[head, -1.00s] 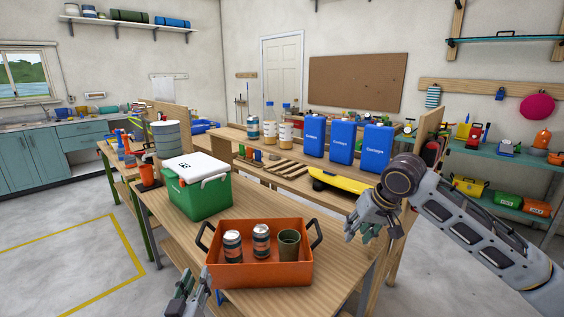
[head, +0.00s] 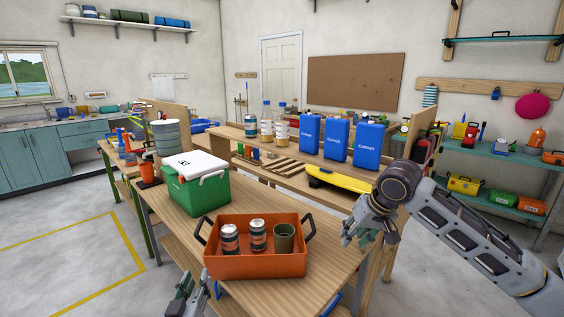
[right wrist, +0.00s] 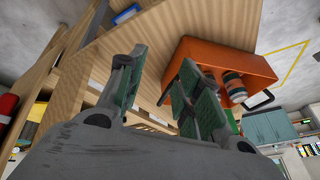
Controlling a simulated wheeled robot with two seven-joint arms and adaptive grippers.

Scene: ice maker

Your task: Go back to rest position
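My left gripper (head: 187,297) shows at the bottom edge of the head view, in front of the table and left of the orange tray (head: 255,267). Its fingers are partly cut off, with a gap between them and nothing visible in it. My right gripper (head: 367,232) is over the right edge of the table, right of the tray. In the right wrist view its green-padded fingers (right wrist: 165,90) are spread apart with nothing between them. The tray holds two cans (head: 230,239) and a dark green cup (head: 284,238).
A green cooler with a white lid (head: 198,187) stands behind the tray on the table (head: 335,258). Blue jugs (head: 337,139) and bottles stand on the bench behind. A yellow case (head: 340,180) lies below the jugs. The table's front right is clear.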

